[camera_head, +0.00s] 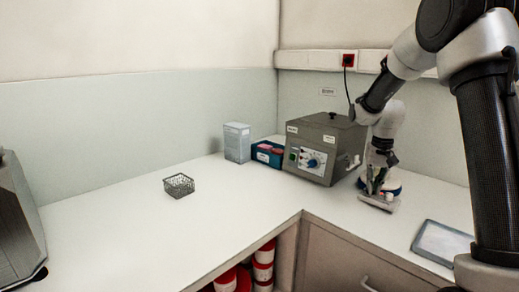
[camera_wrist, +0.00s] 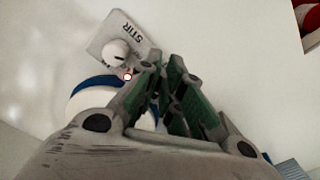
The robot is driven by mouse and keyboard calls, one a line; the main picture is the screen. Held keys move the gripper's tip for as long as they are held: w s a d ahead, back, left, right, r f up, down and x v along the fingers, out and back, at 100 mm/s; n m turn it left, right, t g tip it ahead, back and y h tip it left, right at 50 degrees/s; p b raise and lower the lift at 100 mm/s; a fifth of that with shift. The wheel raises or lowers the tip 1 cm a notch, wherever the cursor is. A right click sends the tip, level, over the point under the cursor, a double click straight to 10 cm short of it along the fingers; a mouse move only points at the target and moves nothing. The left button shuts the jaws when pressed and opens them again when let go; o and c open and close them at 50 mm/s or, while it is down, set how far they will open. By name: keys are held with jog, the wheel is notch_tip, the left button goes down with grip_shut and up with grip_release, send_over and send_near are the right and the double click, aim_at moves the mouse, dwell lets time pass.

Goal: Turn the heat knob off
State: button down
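A small hotplate stirrer with a light grey control panel (camera_head: 378,203) and a blue-and-white round top (camera_head: 394,187) stands on the right counter. In the wrist view its panel (camera_wrist: 103,40) carries a round white knob (camera_wrist: 117,50) marked STIR and a small lit indicator (camera_wrist: 127,77). My gripper (camera_head: 372,187) points down over the front of this stirrer. In the wrist view my gripper's green-padded fingers (camera_wrist: 164,66) lie close together with a narrow gap. They cover the panel beside the STIR knob, so the heat knob is hidden. I cannot tell whether they touch anything.
A grey bath (camera_head: 325,135) with a blue dial (camera_head: 312,163) stands left of my gripper. Beside it are a blue box (camera_head: 267,158) and a grey container (camera_head: 237,142). A wire basket (camera_head: 179,185) sits on the left counter. A grey tray (camera_head: 442,242) lies at the right front.

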jog(key=shift+s+d+f, duration=0.3)
jog(key=shift+s+f, duration=0.15)
jog(key=shift+f, duration=0.1)
jog(key=shift+s, duration=0.15)
notch_tip(320, 180, up, 5)
jog(key=shift+f, duration=0.1)
jog(key=shift+w+a+r, duration=0.1)
jog(key=shift+w+r, duration=0.1)
jog(key=shift+r, duration=0.5)
jog(key=s+r+n+t, duration=0.1)
jog(key=s+r, duration=0.3)
jog(key=s, duration=1.1)
jog(key=s+a+r+n+t, duration=0.1)
jog(key=s+r, duration=0.4)
jog(key=s, duration=1.1)
jog(key=shift+n+t, duration=0.5)
jog(key=shift+t, duration=0.5)
